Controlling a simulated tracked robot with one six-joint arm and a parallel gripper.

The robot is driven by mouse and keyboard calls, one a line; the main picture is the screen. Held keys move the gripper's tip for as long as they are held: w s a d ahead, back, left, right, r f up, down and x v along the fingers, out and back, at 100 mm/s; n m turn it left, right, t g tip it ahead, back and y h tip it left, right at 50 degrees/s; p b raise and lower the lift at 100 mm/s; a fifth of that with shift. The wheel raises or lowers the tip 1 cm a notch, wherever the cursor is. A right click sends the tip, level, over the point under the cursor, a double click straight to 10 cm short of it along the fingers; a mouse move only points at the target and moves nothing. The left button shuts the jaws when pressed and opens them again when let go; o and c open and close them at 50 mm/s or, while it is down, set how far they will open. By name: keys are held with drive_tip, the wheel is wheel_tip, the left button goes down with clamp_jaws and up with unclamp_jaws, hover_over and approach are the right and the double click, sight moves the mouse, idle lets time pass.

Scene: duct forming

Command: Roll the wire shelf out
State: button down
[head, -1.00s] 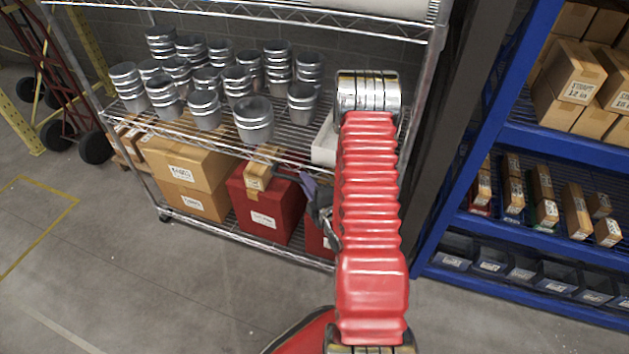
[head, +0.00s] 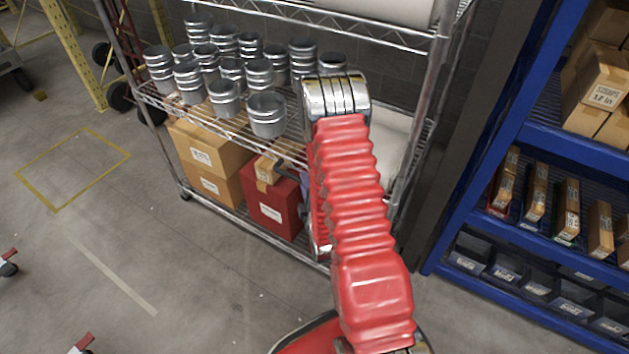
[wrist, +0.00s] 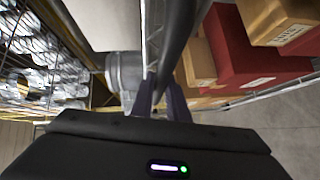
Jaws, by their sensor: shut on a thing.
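The wire shelf (head: 243,231) is a chrome rack with posts and wire decks, standing upright in the middle of the head view. Grey metal duct collars (head: 267,114) stand in stacks on its middle deck. Cardboard boxes and a red box (head: 274,207) sit on its bottom deck. My red arm hides most of the gripper and the shelf's right part in the head view, so the exact grip spot is unclear.
A blue rack (head: 497,130) with boxes and bins stands close on the right, past a dark post. A yellow floor square (head: 60,198) and open grey floor lie to the left. Red-legged items (head: 82,343) show at the lower left edge.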

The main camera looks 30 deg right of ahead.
drive_tip(key=shift+s+a+f, duration=0.3)
drive_tip(key=shift+a+f, duration=0.05)
drive_tip(key=c, duration=2)
unclamp_jaws()
drive_tip(key=shift+w+d, duration=0.1)
drive_tip(key=shift+w, duration=0.05)
drive_tip(key=shift+o, duration=1.3)
drive_tip(key=shift+w+r, duration=0.1)
drive_tip(key=shift+r, duration=0.1)
